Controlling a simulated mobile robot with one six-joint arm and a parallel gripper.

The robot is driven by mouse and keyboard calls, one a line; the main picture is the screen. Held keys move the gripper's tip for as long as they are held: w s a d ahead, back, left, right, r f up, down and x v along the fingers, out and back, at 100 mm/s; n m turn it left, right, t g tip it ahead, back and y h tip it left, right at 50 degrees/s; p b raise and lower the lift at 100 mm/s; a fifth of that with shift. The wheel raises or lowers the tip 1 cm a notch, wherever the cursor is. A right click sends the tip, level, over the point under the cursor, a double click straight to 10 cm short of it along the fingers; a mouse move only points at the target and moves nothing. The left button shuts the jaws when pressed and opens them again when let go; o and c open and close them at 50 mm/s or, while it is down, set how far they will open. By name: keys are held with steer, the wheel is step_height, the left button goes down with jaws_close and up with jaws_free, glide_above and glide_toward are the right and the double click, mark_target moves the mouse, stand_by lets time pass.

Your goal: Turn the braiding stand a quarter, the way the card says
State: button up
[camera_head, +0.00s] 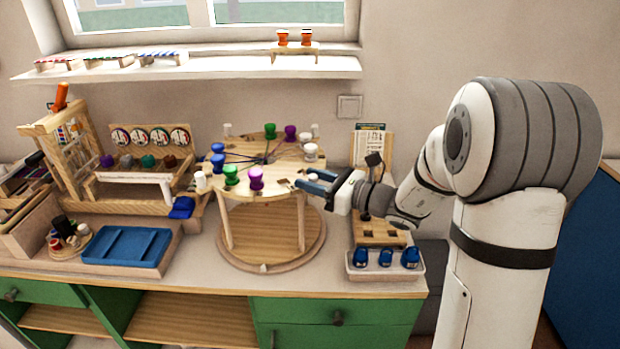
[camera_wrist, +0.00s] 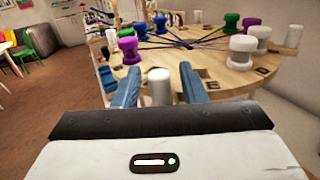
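The braiding stand has a round wooden top (camera_head: 275,182) on legs over a round wooden base (camera_head: 262,240). Blue, green, purple and white bobbins sit around its rim, with dark threads meeting at the middle. White pegs stand at its edge, one at the left (camera_head: 200,183). My gripper (camera_head: 305,179) is at the top's right edge. In the wrist view its blue fingers (camera_wrist: 160,70) are apart, with a white peg (camera_wrist: 158,88) between them and gaps showing on both sides. The card (camera_head: 370,128) stands behind on a wooden holder; its print is too small to read.
A white tray (camera_head: 357,272) with blue bobbins and a wooden block stands right of the stand, under my arm. A blue tray (camera_head: 128,246) and a wooden rack (camera_head: 130,192) are at the left. The wall and window sill are behind.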

steer(key=shift+c, duration=0.2)
jaws_close()
stand_by(0.3)
steer(key=shift+a, duration=0.2)
